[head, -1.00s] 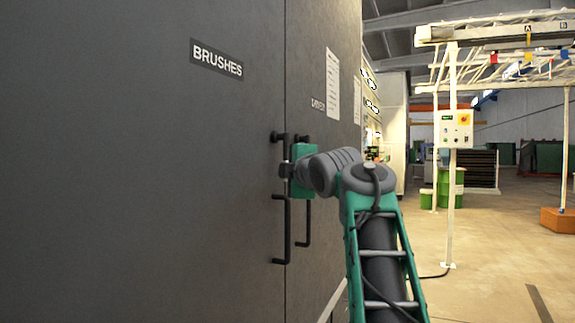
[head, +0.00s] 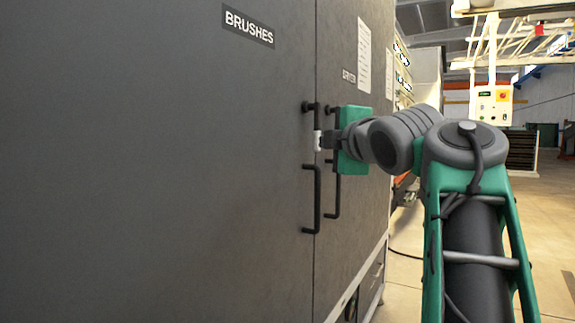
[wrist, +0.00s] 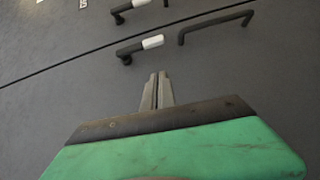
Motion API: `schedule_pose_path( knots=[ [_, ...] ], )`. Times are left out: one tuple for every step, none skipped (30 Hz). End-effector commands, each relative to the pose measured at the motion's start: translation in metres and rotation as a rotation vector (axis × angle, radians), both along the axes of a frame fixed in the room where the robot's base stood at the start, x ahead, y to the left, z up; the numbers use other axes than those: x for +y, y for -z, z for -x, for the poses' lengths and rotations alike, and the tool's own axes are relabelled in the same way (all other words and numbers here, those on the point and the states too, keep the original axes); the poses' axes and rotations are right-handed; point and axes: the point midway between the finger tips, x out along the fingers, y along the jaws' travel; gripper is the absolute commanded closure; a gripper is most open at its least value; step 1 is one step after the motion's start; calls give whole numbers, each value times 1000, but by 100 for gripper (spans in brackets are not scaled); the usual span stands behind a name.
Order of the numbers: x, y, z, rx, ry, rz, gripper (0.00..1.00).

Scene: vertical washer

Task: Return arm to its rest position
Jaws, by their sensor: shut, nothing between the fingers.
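My gripper (head: 325,140) is shut and empty, held at the end of my arm near the dark cabinet's doors. In the wrist view its closed fingertips (wrist: 157,75) point at the door front, just below a black lever with a white tip (wrist: 152,42). They look apart from it there. In the head view the white lever tip (head: 318,140) lies in line with the fingers, so I cannot judge the gap from there. My arm is stretched out towards the cabinet, bent at its grey joint.
The cabinet front marked BRUSHES (head: 160,170) fills the left side. A black pull handle (head: 318,200) sticks out below the lever, with a second handle (head: 333,195) beside it. A control box (head: 493,105) hangs on a post at right. Open floor (head: 555,200) lies at right.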

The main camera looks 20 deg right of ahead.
Motion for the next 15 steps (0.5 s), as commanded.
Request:
schedule_pose_path(
  knots=[
    [1,-1,-1,4,-2,-15,100],
    [3,0,-3,12,-2,-38,100],
    [7,1,-7,28,-2,-92,100],
    [12,5,-12,47,-2,-151,100],
    [18,11,-17,74,1,-223,100],
    [29,24,-23,121,10,-342,100],
    [39,37,-26,166,25,-442,100],
    [52,52,-28,217,44,-545,100],
    [71,76,-26,292,82,-680,100],
    [86,96,-22,353,120,-776,100],
    [100,118,-15,414,164,-865,100],
    [119,146,-1,492,231,-968,100],
    [133,166,11,548,285,-1033,100],
    [145,185,26,602,345,-1091,100],
    [160,209,48,668,427,-1154,100]
  ],
)
